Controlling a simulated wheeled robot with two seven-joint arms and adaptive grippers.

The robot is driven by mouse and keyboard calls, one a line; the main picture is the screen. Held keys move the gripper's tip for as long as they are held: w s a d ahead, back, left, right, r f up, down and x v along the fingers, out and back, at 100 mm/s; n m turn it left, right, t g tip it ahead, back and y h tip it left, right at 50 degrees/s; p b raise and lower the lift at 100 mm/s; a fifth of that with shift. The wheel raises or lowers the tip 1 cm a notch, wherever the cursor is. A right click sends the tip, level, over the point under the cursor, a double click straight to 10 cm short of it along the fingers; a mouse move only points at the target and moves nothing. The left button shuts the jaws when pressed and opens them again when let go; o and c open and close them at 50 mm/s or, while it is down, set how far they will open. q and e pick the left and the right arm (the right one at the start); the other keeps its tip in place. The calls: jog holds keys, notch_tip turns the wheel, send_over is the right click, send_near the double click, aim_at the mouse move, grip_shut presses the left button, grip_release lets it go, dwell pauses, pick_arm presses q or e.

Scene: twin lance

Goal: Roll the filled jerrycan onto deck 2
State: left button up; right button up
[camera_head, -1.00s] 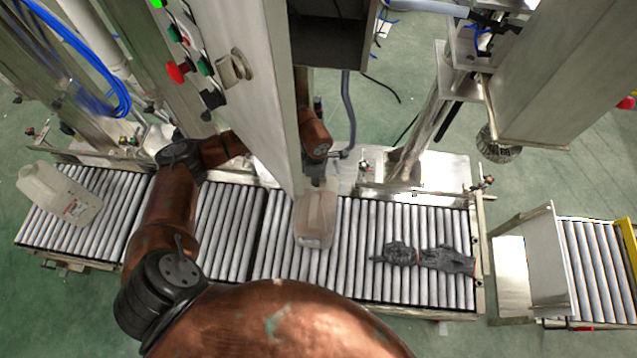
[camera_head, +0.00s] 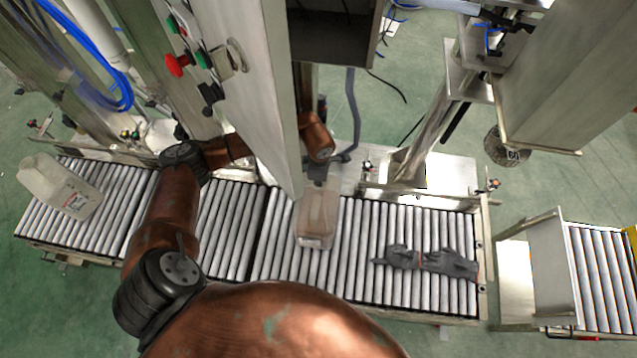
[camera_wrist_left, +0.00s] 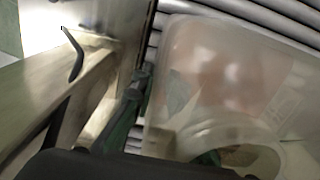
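A translucent jerrycan with a brownish-pink tint (camera_head: 317,218) stands on the right-hand roller deck (camera_head: 350,285), just right of a dark seam between roller sections. It fills much of the left wrist view (camera_wrist_left: 225,75), where its pale round neck shows close to the camera. My left gripper (camera_head: 318,178) is at the jerrycan's far end, partly hidden by the steel column and its own arm. In the wrist view a dark green finger lies beside the jerrycan's left wall. Its grip is unclear. A second, whitish jerrycan (camera_head: 62,187) lies on the left roller deck (camera_head: 35,218). My right gripper is out of view.
Grey gloves (camera_head: 428,261) lie on the rollers right of the tinted jerrycan. A steel column (camera_head: 245,95) with red and green buttons rises beside my left arm. Beyond a gap at right stands a separate roller unit (camera_head: 597,280) with an upright plate (camera_head: 550,265).

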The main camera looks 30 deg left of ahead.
pick_arm(q)
grip_shut()
dwell(0.4)
